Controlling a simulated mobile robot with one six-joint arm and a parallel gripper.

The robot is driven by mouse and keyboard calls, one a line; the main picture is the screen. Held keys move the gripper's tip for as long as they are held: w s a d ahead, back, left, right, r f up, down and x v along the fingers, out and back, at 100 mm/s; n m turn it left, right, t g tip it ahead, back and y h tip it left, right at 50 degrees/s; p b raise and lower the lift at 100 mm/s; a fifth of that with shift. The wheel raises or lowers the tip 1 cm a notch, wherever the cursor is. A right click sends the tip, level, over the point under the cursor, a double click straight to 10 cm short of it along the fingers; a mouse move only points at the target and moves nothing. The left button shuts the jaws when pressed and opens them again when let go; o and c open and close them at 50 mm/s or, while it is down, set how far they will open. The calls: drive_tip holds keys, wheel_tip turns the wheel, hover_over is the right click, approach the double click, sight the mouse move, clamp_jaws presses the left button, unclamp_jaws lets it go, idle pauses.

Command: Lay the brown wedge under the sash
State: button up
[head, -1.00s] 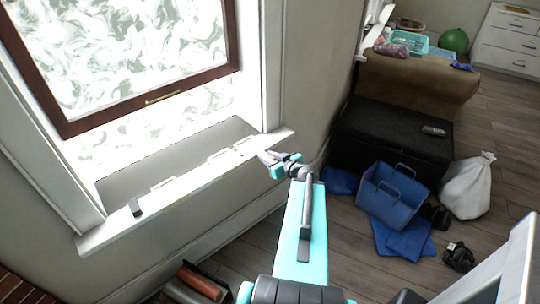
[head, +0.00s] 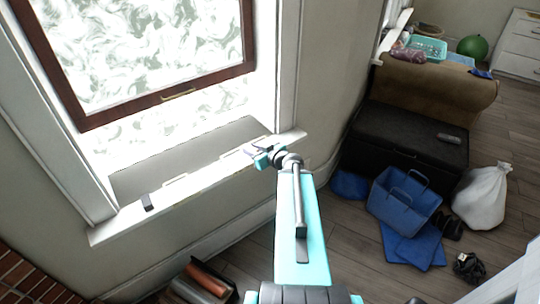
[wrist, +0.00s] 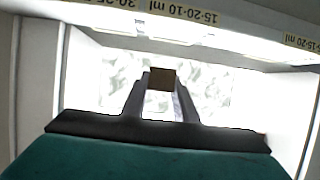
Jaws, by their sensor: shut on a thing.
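The sash (head: 165,102) has a dark red-brown frame with patterned glass and a brass handle; it stands raised, with an open gap below it. The white sill (head: 125,222) runs under it. My gripper (head: 262,150) is over the right end of the sill, right of the sash. In the wrist view its two dark fingers (wrist: 162,92) are shut on the brown wedge (wrist: 162,78), which shows as a small brown block at the fingertips against the bright window. In the head view the wedge is too small to make out at the gripper.
A small dark block (head: 147,202) stands at the left of the sill. Pale handle-like pieces (head: 176,181) lie along it. White strips with printed labels (wrist: 180,28) cross the top of the wrist view. A blue basket (head: 402,200) and black chest (head: 405,140) are to the right.

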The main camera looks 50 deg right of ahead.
drive_tip(key=w+a+r+n+y, duration=0.1)
drive_tip(key=w+a+r, duration=0.6)
drive_tip(key=w+a, duration=0.35)
drive_tip(key=w+a+r, duration=0.3)
drive_tip(key=a+r, duration=0.4)
drive_tip(key=a, duration=0.2)
drive_tip(key=w+a+r, duration=0.3)
drive_tip(key=a+r, duration=0.5)
drive_tip(key=a, duration=0.2)
drive_tip(key=w+a+r, duration=0.4)
drive_tip(key=a+r, duration=0.3)
drive_tip(key=a, duration=0.3)
drive_tip(key=shift+r, duration=0.25)
drive_tip(key=shift+s+a, duration=0.1)
